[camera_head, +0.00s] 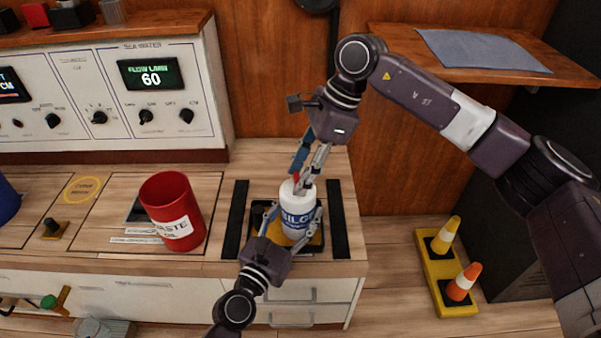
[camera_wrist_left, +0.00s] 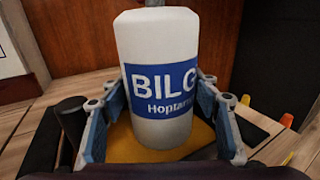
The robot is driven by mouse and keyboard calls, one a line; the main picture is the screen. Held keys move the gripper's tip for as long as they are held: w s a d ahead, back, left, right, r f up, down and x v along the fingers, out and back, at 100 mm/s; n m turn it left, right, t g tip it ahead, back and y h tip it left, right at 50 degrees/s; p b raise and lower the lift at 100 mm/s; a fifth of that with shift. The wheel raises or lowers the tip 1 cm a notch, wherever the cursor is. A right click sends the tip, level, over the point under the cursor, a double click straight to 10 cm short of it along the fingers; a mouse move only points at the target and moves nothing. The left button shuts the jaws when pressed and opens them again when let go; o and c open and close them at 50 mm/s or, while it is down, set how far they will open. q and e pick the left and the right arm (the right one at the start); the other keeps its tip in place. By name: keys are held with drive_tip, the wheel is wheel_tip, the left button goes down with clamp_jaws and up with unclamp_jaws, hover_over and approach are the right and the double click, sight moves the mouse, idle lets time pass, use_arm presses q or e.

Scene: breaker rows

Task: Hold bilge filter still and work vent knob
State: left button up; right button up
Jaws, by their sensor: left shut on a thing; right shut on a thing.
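The bilge filter (camera_head: 297,211) is a white canister with a blue label reading "BILG", upright on the counter between two black strips. It fills the middle of the left wrist view (camera_wrist_left: 160,60). My left gripper (camera_head: 294,222) comes from the front and is shut on the canister's body, one finger on each side. My right gripper (camera_head: 299,184) reaches down from above and is shut at the canister's top. A small red part (camera_head: 296,177), likely the vent knob, shows between its fingers; the fingers hide most of it.
A red waste bin (camera_head: 173,211) stands left of the filter. A control panel (camera_head: 110,92) with knobs and a green "60" display is behind it. A yellow rack with orange and yellow cones (camera_head: 446,268) is on the floor at right. A shelf (camera_head: 490,62) juts out at upper right.

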use_arm(q)
drive_tip(key=shift+r, duration=0.1)
use_arm(e)
drive_tip(key=shift+w+n+g, duration=0.15)
drive_tip(key=shift+n+g, duration=0.25)
drive_tip(key=shift+n, duration=0.7)
drive_tip(key=shift+h, duration=0.3)
drive_tip(key=o, duration=1.2)
drive_tip(key=shift+c, duration=0.2)
drive_tip(key=v, duration=1.2)
drive_tip(key=shift+d, duration=0.1)
